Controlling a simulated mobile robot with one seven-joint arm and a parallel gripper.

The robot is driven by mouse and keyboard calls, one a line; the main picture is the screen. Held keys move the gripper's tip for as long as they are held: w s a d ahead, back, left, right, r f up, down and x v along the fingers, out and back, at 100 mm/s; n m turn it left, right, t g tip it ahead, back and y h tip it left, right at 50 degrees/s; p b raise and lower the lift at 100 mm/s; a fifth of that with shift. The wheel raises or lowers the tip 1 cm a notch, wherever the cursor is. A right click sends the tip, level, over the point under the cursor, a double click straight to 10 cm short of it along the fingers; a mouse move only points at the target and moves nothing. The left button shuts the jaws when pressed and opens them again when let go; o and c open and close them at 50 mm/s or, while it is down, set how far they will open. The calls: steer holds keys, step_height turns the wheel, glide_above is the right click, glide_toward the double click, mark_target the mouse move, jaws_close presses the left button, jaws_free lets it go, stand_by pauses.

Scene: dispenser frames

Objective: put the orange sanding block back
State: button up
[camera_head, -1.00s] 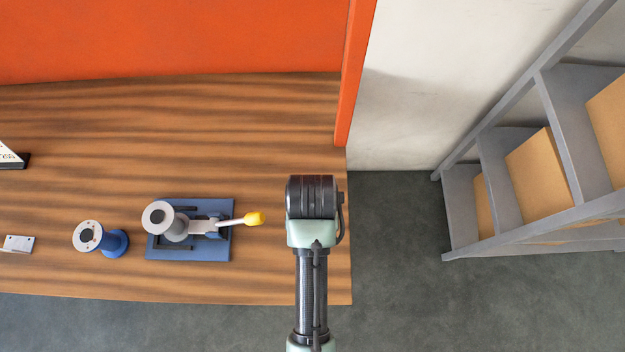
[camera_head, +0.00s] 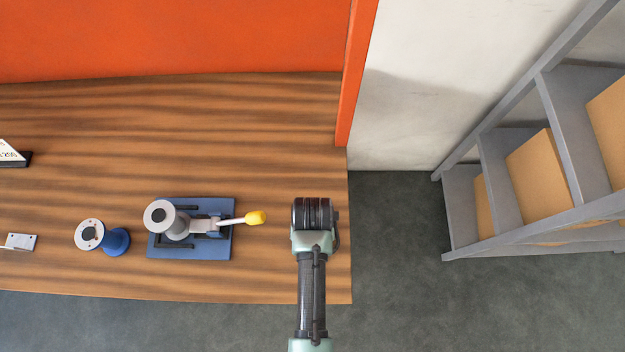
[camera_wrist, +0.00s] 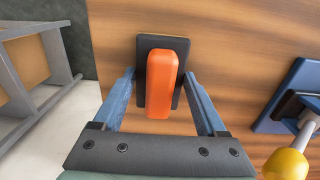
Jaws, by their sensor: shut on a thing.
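The orange sanding block (camera_wrist: 161,92) shows in the wrist view, a long rounded bar on a dark rectangular base (camera_wrist: 148,43). I cannot tell whether that base is part of the block. My gripper (camera_wrist: 160,76) is shut on it, one blue finger at each side. The wooden bench top (camera_wrist: 115,40) shows behind it; the gap to it is unclear. In the head view my wrist covers the block and my fingers, over the bench's right end.
A blue fixture (camera_head: 190,248) with a yellow-knobbed lever (camera_head: 255,217) stands left of my arm; its knob (camera_wrist: 286,165) shows close in the wrist view. A blue spool (camera_head: 117,241) stands further left. A grey shelf with boxes (camera_head: 508,215) is at right. The bench behind my wrist is clear.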

steer(key=shift+f, duration=0.2)
steer(key=o, duration=1.2)
steer(key=shift+o, duration=0.2)
steer(key=shift+r, duration=0.2)
step_height(320, 180, up, 11)
steer(key=shift+f, duration=0.1)
steer(key=shift+r, duration=0.65)
